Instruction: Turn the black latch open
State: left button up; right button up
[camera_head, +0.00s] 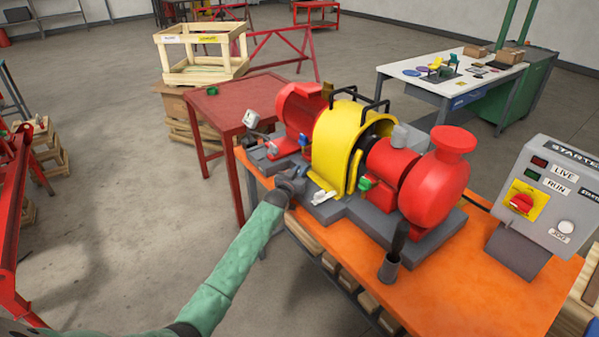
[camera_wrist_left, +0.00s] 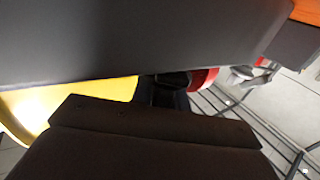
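A yellow guard (camera_head: 338,135) arches over the coupling between the red motor and the red pump; two black handles stand on its top. My left gripper (camera_head: 300,184) is low at the guard's near left side, next to a small white piece (camera_head: 322,197) on the grey base. I cannot make out the black latch in the head view; my gripper may hide it. In the left wrist view, a black part (camera_wrist_left: 166,90) shows in the gap between the grey and dark bodies filling the picture, beside the yellow guard (camera_wrist_left: 28,108). I cannot tell if it is gripped. My right gripper is not in view.
The pump skid stands on an orange bench (camera_head: 455,300). A red pump (camera_head: 435,180) with a green-handled valve is right of the guard, a red motor (camera_head: 300,112) left. A grey starter box (camera_head: 560,195) stands at right. A red table (camera_head: 225,105) is behind left.

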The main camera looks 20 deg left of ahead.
pick_arm(q)
jog(key=o, duration=0.4)
jog(key=shift+c, duration=0.2)
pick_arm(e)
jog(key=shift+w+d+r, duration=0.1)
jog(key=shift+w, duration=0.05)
pick_arm(q)
jog(key=shift+s, duration=0.1)
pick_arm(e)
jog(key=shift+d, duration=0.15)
